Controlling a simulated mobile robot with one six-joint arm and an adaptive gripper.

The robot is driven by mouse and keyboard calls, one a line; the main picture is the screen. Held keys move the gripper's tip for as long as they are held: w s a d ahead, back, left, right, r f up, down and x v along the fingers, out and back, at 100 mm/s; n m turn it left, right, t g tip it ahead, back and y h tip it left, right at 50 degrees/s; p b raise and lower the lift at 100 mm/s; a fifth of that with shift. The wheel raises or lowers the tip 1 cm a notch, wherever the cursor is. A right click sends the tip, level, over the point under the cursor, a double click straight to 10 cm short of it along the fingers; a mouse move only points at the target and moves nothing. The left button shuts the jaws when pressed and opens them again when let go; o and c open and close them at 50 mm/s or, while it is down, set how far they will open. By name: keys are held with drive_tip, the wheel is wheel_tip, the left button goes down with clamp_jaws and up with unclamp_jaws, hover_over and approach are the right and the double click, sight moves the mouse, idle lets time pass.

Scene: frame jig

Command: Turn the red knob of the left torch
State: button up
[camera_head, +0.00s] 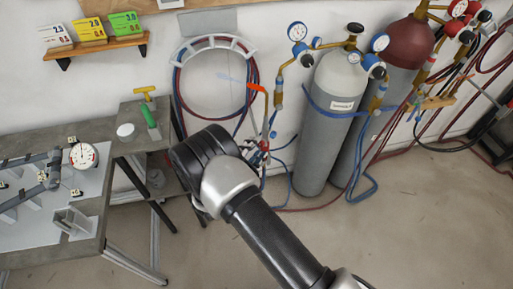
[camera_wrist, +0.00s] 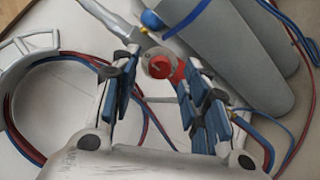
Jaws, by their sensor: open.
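In the wrist view a round red knob (camera_wrist: 159,66) with a pale centre shows between the fingertips of my gripper (camera_wrist: 157,78). The blue-padded fingers stand apart on either side of it, with a visible gap on the left. The right finger looks close to the red part behind the knob; I cannot tell whether they touch. A grey metal tube (camera_wrist: 118,22) runs up and left from near the knob. In the head view small red parts (camera_head: 264,146) show at the left torch, just right of my wrist.
Two gas cylinders (camera_head: 325,125) with gauges stand right of my wrist. A hose coil (camera_head: 178,92) hangs on the wall behind. A workbench (camera_head: 60,250) with a dial gauge (camera_head: 84,156) is at left. Blue and red hoses trail around the cylinders. The floor at front right is clear.

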drive_tip(key=v, duration=1.1)
drive_tip(key=shift+f, duration=0.1)
